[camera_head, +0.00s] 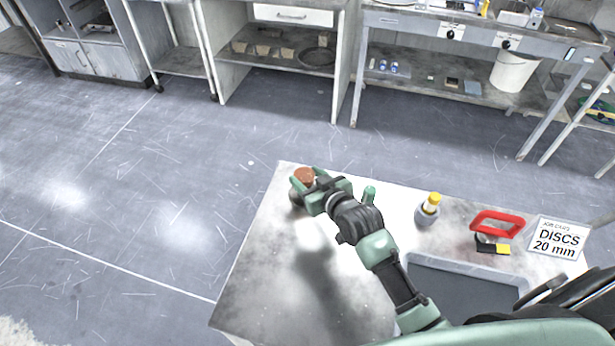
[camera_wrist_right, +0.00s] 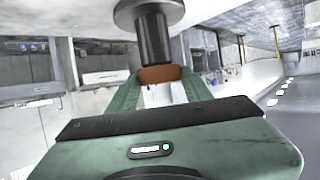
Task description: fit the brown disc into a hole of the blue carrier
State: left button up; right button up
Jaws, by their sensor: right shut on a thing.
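My right gripper (camera_head: 303,182) is shut on the brown disc (camera_head: 304,174) above the far left corner of the table. In the right wrist view the brown disc (camera_wrist_right: 162,74) sits between the two green fingertips. A dark grey post with a wide round end (camera_wrist_right: 153,35) shows right by the disc; I cannot tell whether they touch. In the head view a grey part (camera_head: 297,196) shows just under the gripper, mostly hidden by it. No blue carrier with holes can be made out in either view. My left gripper is not in view.
The table's left part is bare. Benches (camera_head: 460,35) line the back, beyond open floor.

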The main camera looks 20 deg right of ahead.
jog(key=o, duration=1.5)
jog(key=shift+f, duration=0.1)
jog(key=shift+c, duration=0.2)
jog(key=shift+r, duration=0.2)
jog(key=b+v, duration=0.1)
jog(key=v, duration=1.1)
jog(key=shift+r, duration=0.1)
